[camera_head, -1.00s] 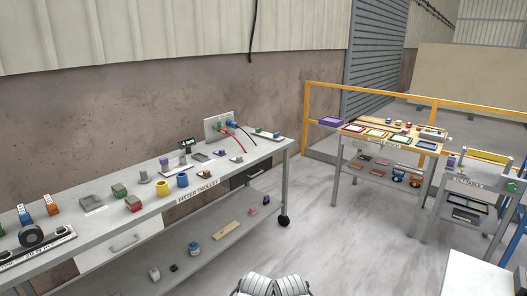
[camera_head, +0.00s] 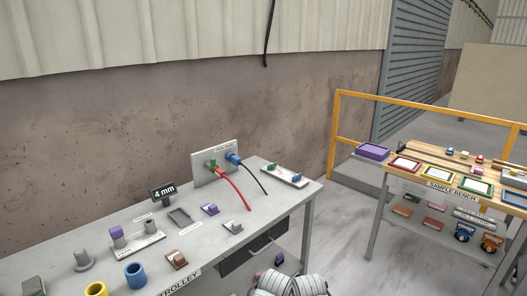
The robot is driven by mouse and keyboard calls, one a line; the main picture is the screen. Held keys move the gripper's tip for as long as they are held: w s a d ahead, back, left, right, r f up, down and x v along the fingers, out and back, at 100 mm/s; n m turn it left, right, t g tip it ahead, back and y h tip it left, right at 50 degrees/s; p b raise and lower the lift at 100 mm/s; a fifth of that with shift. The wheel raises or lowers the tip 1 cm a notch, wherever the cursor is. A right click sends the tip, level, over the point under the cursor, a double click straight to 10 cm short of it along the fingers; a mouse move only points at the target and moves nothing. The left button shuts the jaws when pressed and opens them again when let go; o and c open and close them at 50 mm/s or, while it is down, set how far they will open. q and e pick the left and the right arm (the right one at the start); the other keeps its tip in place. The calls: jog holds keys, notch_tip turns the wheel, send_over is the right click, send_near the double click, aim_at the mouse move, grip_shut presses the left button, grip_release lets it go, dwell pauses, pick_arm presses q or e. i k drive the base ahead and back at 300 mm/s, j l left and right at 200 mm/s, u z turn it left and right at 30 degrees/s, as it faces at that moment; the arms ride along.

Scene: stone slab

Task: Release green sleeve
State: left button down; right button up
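A white upright panel (camera_head: 201,176) stands at the back of the fitter trolley (camera_head: 104,230). A green sleeve (camera_head: 211,164) sits on the panel at the left, with a red cable (camera_head: 235,192) running down from it. A blue sleeve (camera_head: 233,158) sits to its right, with a black cable. Another green piece (camera_head: 272,168) and a blue piece (camera_head: 296,177) sit on a small pale plate to the right of the panel. Grey ribbed parts of my own arms show at the bottom edge; no gripper fingers are visible.
A "4 mm" sign (camera_head: 163,191), a purple block (camera_head: 210,209), yellow (camera_head: 96,289) and blue (camera_head: 135,274) rings and other small parts lie on the trolley. The sample bench (camera_head: 455,190) stands right, before a yellow rail (camera_head: 420,111). Floor between them is clear.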

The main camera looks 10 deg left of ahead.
aim_at(213, 160)
jog(key=i, duration=0.95)
jog(key=z, duration=0.25)
